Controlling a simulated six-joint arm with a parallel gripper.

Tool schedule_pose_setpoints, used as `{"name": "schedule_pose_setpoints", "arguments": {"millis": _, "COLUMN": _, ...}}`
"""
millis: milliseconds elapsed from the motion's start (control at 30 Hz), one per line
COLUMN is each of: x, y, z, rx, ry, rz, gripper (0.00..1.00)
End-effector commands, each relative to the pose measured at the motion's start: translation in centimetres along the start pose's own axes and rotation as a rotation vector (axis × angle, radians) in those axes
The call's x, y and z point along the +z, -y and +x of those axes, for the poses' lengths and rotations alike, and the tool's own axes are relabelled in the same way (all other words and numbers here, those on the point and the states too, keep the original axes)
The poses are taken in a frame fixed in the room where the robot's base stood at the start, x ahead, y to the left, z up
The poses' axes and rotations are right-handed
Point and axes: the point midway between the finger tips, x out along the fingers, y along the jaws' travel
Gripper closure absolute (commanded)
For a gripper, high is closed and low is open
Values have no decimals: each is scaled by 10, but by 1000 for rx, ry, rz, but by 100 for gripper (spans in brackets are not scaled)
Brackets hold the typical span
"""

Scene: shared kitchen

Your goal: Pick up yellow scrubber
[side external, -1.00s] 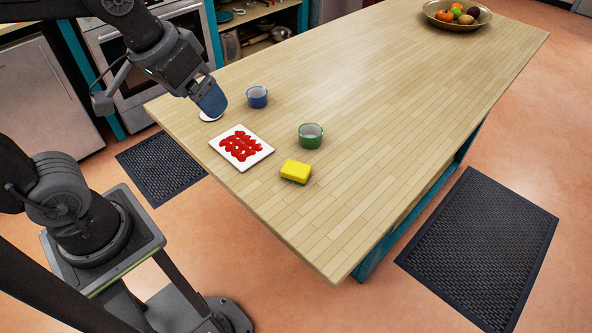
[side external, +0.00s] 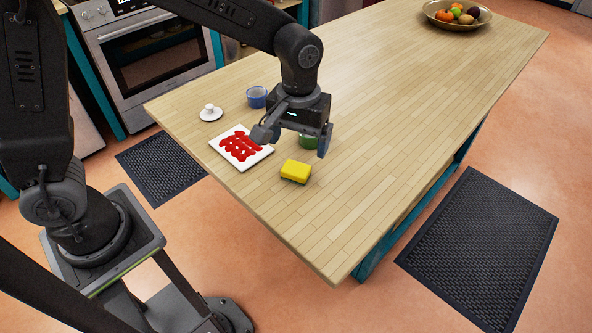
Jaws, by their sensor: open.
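The yellow scrubber (side external: 296,171) lies flat on the wooden table near its front edge, with a darker underside. My gripper (side external: 298,148) is open and empty, above and slightly behind the scrubber in the side view. Its fingers are spread, one to the left over the edge of the white board and one to the right. They do not appear to touch the scrubber. How high the gripper is above the table is hard to tell.
A white board with red slices (side external: 262,152) lies left of the scrubber. A green cup (side external: 308,141) is partly hidden behind my gripper. A blue cup (side external: 257,97) and a white knobbed lid (side external: 210,112) stand farther back. A fruit bowl (side external: 433,17) is far off. The table's right side is clear.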

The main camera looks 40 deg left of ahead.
Motion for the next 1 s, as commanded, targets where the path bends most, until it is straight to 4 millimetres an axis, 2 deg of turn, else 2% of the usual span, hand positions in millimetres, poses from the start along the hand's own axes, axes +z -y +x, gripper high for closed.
{"name": "schedule_pose_setpoints", "arguments": {"millis": 100, "x": 0, "y": 1, "z": 21, "rx": -2, "ry": 2, "rz": 0, "gripper": 11}}
{"name": "schedule_pose_setpoints", "arguments": {"millis": 367, "x": -1, "y": 2, "z": 40, "rx": 0, "ry": 0, "rz": 0, "gripper": 11}}
{"name": "schedule_pose_setpoints", "arguments": {"millis": 700, "x": -5, "y": 7, "z": 84, "rx": 1, "ry": 1, "rz": 2, "gripper": 11}}
{"name": "schedule_pose_setpoints", "arguments": {"millis": 1000, "x": -5, "y": 6, "z": 88, "rx": 3, "ry": 0, "rz": 2, "gripper": 11}}
